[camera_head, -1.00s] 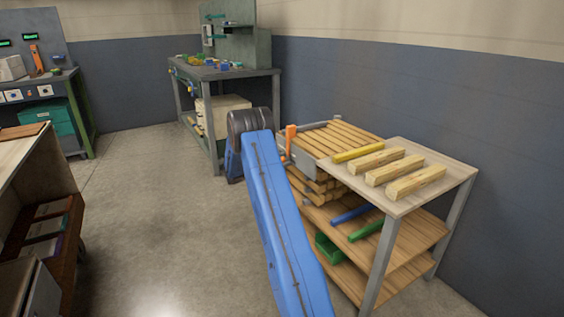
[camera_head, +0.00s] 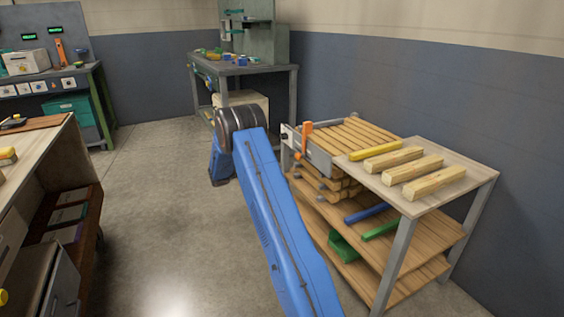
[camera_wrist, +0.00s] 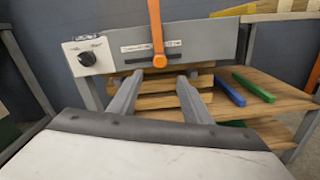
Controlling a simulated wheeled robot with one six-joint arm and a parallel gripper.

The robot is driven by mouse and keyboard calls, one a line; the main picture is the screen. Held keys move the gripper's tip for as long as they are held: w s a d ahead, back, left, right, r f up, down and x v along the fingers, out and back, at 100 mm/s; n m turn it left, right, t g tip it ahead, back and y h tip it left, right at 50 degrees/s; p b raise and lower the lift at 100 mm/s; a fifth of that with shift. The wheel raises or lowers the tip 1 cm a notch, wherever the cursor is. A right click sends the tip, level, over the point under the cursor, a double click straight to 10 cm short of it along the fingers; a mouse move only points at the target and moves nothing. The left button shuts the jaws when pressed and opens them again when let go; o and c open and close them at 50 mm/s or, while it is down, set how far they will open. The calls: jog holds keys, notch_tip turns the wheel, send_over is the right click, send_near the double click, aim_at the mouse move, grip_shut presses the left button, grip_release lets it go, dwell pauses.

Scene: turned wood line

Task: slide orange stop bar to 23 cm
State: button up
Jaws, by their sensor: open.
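An orange bar (camera_head: 305,137) stands upright against a grey panel (camera_head: 318,158) on the near left end of the wooden rack. In the wrist view the orange bar (camera_wrist: 157,35) runs down to a round end on the panel's front, beside a pale label strip; no scale is readable. A second upright orange piece (camera_head: 60,50) stands on the far left bench; I cannot tell which is the stop bar. My gripper (camera_wrist: 160,83) is open and empty, its fingers pointing toward the panel below the orange bar, apart from it. In the head view my arm hides the gripper.
A white box with a dark knob (camera_wrist: 87,57) is at the panel's left. The cart top (camera_head: 415,205) bears a yellow bar (camera_head: 376,150) and several wood blocks; blue (camera_head: 367,213) and green bars lie below. A workbench (camera_head: 45,150) stands left. The floor (camera_head: 150,190) between is clear.

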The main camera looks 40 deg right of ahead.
jog(key=shift+v, duration=1.65)
jog(key=s+a+r+m+y, duration=0.2)
jog(key=s+a+r+y, duration=0.1)
jog(key=s+a+r, duration=0.3)
jog(key=s+a+r+m+t+y, duration=0.1)
jog(key=s+a+r+m+y, duration=0.2)
jog(key=s, duration=0.6)
jog(key=s+a+r+m+y, duration=0.1)
jog(key=s+a+r+y, duration=0.1)
jog(key=s+a+r, duration=0.4)
jog(key=s+a+m+t+y, duration=0.3)
jog(key=s+a, duration=0.8)
jog(key=s, duration=0.4)
jog(key=s+a+m+t+y, duration=0.3)
jog(key=s+a+t+y, duration=0.2)
jog(key=s+a, duration=0.7)
jog(key=s+y, duration=0.1)
jog(key=s, duration=0.2)
jog(key=shift+a+f, duration=0.15)
jog(key=shift+a, duration=0.05)
jog(key=shift+s, duration=0.1)
